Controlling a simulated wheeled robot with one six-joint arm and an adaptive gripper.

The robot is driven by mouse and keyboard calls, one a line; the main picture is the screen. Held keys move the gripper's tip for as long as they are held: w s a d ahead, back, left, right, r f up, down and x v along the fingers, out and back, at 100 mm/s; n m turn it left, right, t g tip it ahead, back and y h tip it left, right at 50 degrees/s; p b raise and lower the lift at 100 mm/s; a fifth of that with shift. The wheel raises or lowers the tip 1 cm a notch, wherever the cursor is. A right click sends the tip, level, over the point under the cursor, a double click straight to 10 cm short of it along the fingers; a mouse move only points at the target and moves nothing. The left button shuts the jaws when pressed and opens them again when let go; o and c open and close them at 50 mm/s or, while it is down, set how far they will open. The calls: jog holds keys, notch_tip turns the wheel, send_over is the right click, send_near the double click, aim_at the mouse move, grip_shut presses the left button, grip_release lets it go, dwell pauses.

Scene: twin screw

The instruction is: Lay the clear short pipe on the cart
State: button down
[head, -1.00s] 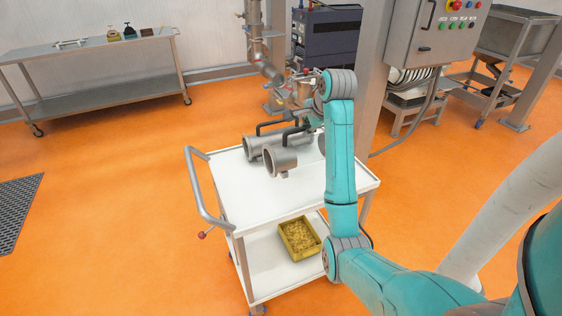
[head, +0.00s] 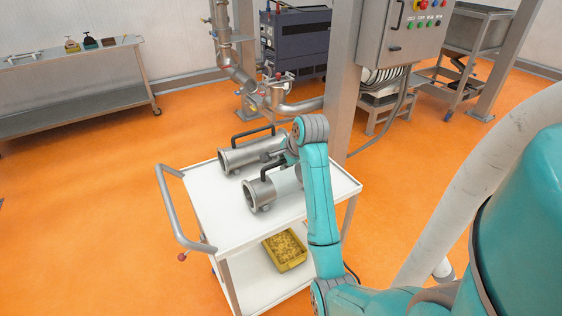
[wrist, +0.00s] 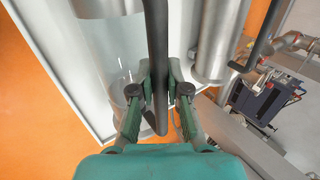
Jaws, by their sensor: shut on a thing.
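The clear short pipe (head: 258,194) has steel ends and a dark handle, and is over the near part of the white cart top (head: 228,216). In the wrist view its clear tube (wrist: 112,60) runs beside the dark handle bar (wrist: 156,50). My gripper (wrist: 160,85) is shut on that handle; in the head view my gripper (head: 283,158) is partly hidden by my arm. The pipe lies roughly level. I cannot tell whether it touches the cart top. My arm hides its far end.
A steel pipe with a handle (head: 240,156) lies on the cart just behind the clear one, and its body (wrist: 216,45) shows at right in the wrist view. A yellow bin (head: 286,251) sits on the lower shelf. A steel post (head: 340,75) stands behind the cart.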

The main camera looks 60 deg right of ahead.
jog(key=shift+f, duration=0.4)
jog(key=c, duration=1.2)
grip_release()
jog(key=shift+o, duration=0.2)
